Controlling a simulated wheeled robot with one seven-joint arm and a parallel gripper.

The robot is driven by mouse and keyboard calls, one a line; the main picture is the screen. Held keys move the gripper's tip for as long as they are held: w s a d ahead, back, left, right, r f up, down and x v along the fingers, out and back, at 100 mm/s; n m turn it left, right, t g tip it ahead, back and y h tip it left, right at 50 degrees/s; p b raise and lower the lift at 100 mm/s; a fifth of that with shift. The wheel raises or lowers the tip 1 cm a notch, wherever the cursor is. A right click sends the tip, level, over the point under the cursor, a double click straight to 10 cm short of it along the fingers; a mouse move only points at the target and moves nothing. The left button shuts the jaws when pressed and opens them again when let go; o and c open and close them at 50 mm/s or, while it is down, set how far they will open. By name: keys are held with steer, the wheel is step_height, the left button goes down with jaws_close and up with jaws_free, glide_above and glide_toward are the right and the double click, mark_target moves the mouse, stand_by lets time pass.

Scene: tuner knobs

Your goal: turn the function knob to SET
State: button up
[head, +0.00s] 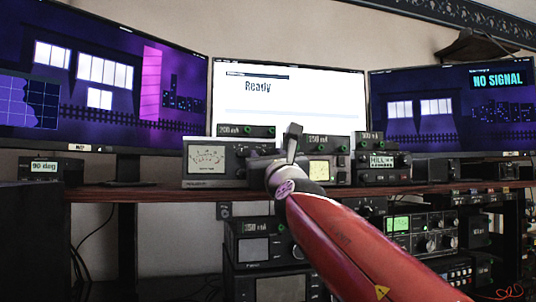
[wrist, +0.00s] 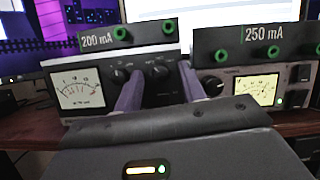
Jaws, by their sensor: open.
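A silver meter unit (head: 207,158) stands on the shelf under a box marked 200 mA; it also shows in the wrist view (wrist: 75,90). It has two dark knobs: a left knob (wrist: 119,76) and a right knob (wrist: 158,73). I cannot read which is the function knob, nor any SET mark. My gripper (wrist: 160,70) is open, its two fingers spread either side of the right knob in the picture; contact cannot be told. In the head view my gripper (head: 293,140) is in front of the shelf, and my arm hides part of the units.
A unit under a 250 mA box (wrist: 255,46) stands close on the right, with a knob (wrist: 213,86) near my right finger. Three monitors stand behind, the middle one (head: 290,105) showing "Ready". More equipment (head: 425,235) fills the lower shelf. The shelf edge (head: 110,193) runs below.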

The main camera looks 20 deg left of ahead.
jaws_close()
steer(key=shift+r+m+p, duration=0.1)
steer(key=shift+m+p, duration=0.3)
steer(key=m+t+h+p, duration=0.1)
steer(key=m+h+p, duration=0.1)
steer(key=m, duration=0.1)
steer(key=shift+r+m, duration=0.1)
steer(key=shift+m, duration=0.3)
steer(key=shift+s+a+m+h+p, duration=0.1)
steer(key=shift+m+h+p, duration=0.35)
steer(key=shift+m+h, duration=0.8)
steer(key=shift+a+m+h+p, duration=0.1)
steer(key=shift+m+h+p, duration=0.35)
steer(key=shift+m, duration=1.5)
